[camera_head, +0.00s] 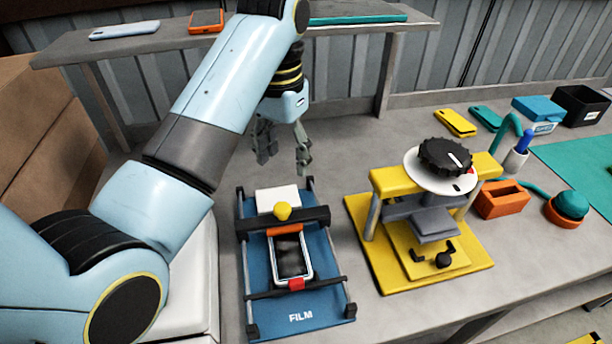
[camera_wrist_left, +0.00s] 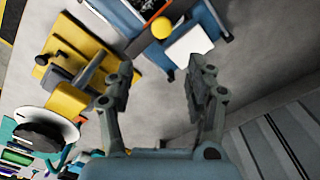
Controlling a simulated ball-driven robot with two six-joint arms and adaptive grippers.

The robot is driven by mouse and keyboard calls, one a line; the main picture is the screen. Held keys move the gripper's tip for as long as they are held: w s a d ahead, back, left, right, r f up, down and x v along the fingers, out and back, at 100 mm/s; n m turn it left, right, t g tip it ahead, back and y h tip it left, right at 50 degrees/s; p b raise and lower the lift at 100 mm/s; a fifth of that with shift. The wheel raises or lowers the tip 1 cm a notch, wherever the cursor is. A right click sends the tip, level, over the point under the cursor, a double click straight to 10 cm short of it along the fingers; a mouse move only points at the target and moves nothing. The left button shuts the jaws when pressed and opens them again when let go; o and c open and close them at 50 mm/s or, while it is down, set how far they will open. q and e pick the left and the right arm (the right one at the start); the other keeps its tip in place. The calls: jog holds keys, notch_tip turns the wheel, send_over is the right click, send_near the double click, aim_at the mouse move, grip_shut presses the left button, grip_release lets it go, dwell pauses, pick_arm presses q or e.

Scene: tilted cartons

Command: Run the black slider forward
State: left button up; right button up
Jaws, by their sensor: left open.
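The black slider (camera_head: 313,216) is a dark crossbar with a yellow knob (camera_head: 282,211) on top. It spans the two side rails of the blue film fixture (camera_head: 325,319), just in front of a white block (camera_head: 278,198). A phone-like device (camera_head: 291,256) with an orange strip lies in the fixture in front of the bar. My left gripper (camera_head: 284,157) is open and empty, above and behind the fixture, apart from the slider. In the left wrist view, the yellow knob (camera_wrist_left: 162,28) and the white block (camera_wrist_left: 190,43) show beyond the open fingers (camera_wrist_left: 158,88). My right gripper is not in view.
A yellow press (camera_head: 481,274) with a black dial (camera_head: 444,157) stands right of the fixture. Further right are an orange holder (camera_head: 502,200), a pen cup (camera_head: 515,160) and phones. A raised shelf (camera_head: 350,38) is behind. Grey table is bare between fixture and press.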

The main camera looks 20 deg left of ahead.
aim_at(282, 207)
pick_arm(q)
jog(key=f, duration=0.1)
jog(key=s+f, duration=0.2)
jog(key=shift+a+f+p, duration=0.1)
jog(key=shift+a+p, duration=0.15)
jog(key=shift+p, duration=0.05)
jog(key=f, duration=0.7)
jog(key=shift+w+p, duration=0.25)
jog(key=shift+p, duration=0.15)
jog(key=shift+f, duration=0.4)
jog(key=shift+c, duration=0.5)
jog(key=c, duration=0.9)
grip_shut()
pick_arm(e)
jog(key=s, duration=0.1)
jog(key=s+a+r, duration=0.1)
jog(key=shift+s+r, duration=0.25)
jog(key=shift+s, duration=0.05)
